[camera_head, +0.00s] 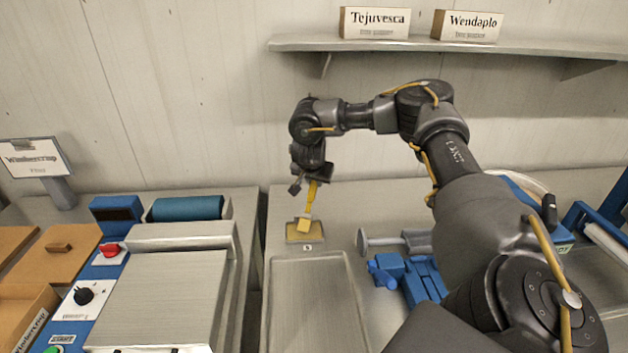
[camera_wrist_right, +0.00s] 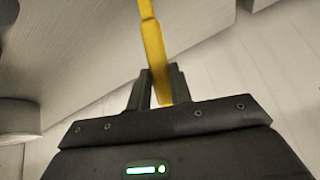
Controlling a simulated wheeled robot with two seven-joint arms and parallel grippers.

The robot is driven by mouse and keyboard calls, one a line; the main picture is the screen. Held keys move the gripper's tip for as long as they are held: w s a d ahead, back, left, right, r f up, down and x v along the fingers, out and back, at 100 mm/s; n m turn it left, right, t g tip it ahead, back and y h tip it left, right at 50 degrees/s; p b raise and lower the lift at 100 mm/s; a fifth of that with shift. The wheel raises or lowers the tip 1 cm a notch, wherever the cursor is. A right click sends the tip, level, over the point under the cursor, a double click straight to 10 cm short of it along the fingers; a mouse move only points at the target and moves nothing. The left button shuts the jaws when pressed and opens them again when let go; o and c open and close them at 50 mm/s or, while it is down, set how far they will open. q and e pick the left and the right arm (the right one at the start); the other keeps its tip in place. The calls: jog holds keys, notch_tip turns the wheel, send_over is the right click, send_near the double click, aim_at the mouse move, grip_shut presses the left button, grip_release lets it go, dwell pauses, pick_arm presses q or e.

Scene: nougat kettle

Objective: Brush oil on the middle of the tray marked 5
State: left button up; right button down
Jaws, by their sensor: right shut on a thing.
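My right gripper (camera_head: 313,180) is shut on the yellow handle of a brush (camera_head: 310,198). The handle also shows between the fingers in the right wrist view (camera_wrist_right: 153,45). I cannot tell whether the head touches the dish. The grey tray (camera_head: 315,300) lies just in front of the dish, flat and with its middle bare. A small label (camera_head: 307,247), apparently a 5, sits at its back edge. My left gripper is not in view.
Blue objects (camera_head: 415,278) and a grey cylindrical piece (camera_head: 385,243) lie right of the tray. A machine with a blue roller (camera_head: 186,208) and a metal cover (camera_head: 160,290) stands to the left. A shelf (camera_head: 440,44) with two name signs runs along the wall.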

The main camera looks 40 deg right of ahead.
jog(key=shift+r, duration=0.1)
dwell(0.3)
notch_tip(320, 180, up, 7)
jog(key=p, duration=0.6)
dwell(0.4)
dwell(0.4)
